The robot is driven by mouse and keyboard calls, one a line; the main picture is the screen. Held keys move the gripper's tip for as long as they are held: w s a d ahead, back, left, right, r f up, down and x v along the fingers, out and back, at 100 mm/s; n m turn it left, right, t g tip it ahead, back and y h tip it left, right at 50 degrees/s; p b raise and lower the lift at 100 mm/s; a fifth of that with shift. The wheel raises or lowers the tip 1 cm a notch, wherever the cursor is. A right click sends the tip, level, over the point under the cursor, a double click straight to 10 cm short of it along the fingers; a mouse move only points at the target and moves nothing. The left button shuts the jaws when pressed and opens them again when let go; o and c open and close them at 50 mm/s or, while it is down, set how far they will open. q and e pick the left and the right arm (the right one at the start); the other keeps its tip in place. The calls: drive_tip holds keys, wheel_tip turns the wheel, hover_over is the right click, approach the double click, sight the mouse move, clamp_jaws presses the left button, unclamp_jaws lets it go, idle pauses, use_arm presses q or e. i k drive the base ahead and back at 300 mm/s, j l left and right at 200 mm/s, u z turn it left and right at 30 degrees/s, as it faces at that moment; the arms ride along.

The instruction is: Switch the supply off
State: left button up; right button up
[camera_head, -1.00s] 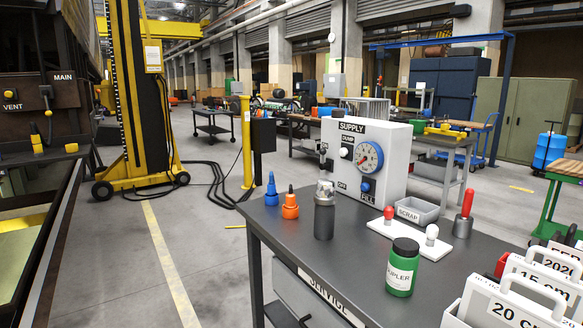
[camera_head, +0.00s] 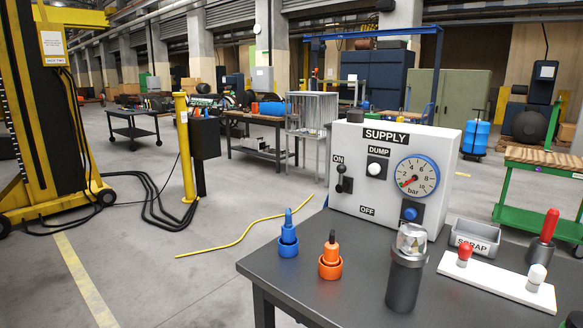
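The white supply box (camera_head: 388,178) stands on the dark service table (camera_head: 330,278), right of centre in the head view. Its left face part carries a black lever switch (camera_head: 343,178) with ON above it; the OFF label sits lower and to the right. The lever's knob points up, toward ON. A round blue-rimmed bar gauge (camera_head: 416,176) has its needle toward the low end. A white DUMP button (camera_head: 375,169) and a blue knob (camera_head: 410,213) are also on the front. Neither of my grippers is in view.
A dark cylinder with a clear top (camera_head: 405,275) stands in front of the box. Blue (camera_head: 288,240) and orange (camera_head: 330,262) fittings stand at the table's left. A scrap tray (camera_head: 475,237) and a white plate with knobs (camera_head: 497,280) are right. A yellow hose (camera_head: 245,232) lies on the floor.

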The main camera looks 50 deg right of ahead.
sight(341, 187)
drive_tip(key=i+z, duration=0.2)
drive_tip(key=i, duration=0.5)
drive_tip(key=i+j+z, duration=0.15)
drive_tip(key=i, duration=0.5)
drive_tip(key=j, duration=0.1)
